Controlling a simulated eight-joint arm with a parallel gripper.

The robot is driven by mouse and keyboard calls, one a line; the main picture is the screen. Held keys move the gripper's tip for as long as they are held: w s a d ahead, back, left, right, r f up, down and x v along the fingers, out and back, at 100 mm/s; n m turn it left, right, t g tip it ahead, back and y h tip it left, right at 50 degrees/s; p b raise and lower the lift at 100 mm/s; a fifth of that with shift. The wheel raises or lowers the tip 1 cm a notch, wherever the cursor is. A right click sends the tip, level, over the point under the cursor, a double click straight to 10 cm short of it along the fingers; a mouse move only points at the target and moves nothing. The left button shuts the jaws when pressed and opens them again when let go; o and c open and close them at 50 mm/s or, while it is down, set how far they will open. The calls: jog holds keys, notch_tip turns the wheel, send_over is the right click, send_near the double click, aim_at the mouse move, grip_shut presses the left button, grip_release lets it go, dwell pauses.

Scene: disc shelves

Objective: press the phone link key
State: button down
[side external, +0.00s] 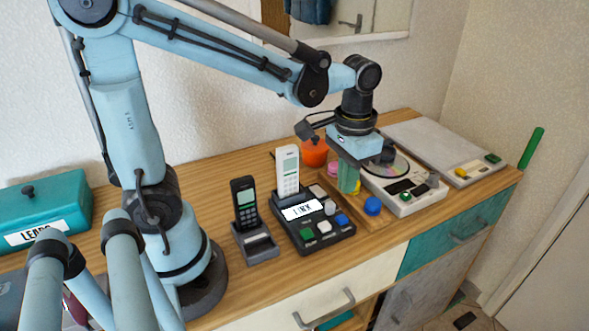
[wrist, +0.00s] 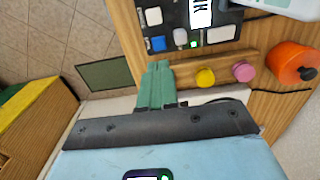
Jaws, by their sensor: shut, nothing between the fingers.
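The phone base (side external: 287,222) is a black unit with a white handset (side external: 287,170) standing at its back. A white label (side external: 301,210), seemingly reading LINK, lies on its top. The base carries a green key (side external: 307,234), a white key (side external: 324,227), a blue key (side external: 342,219) and a grey knob (side external: 330,207). I cannot tell which key the label marks. The wrist view shows the blue key (wrist: 158,44), white key (wrist: 154,16) and grey knob (wrist: 180,36). My gripper (side external: 348,190) is shut and empty, its green fingers (wrist: 155,68) above and beside the base, apparently apart from it.
A wooden strip with yellow (wrist: 205,77), pink (wrist: 243,72) and blue (side external: 373,206) knobs lies right of the base. An orange pot (side external: 314,152) is behind. A black phone in its cradle (side external: 257,247) stands left. A disc player (side external: 405,195) is on the right.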

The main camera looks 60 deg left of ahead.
aim_at(343, 217)
jog(key=shift+f, duration=3.5)
jog(key=shift+w+f, duration=0.1)
jog(key=shift+f, duration=0.9)
notch_tip(343, 217, up, 14)
jog(key=shift+r, duration=0.25)
jog(key=s+f+t, duration=0.1)
jog(key=t, duration=0.1)
jog(key=s+a+t, duration=0.1)
jog(key=t, duration=0.1)
jog(key=s+f+t, duration=0.1)
jog(key=t, duration=0.2)
jog(key=shift+s+a+f, duration=0.25)
jog(key=shift+a+f, duration=0.1)
jog(key=shift+a, duration=0.05)
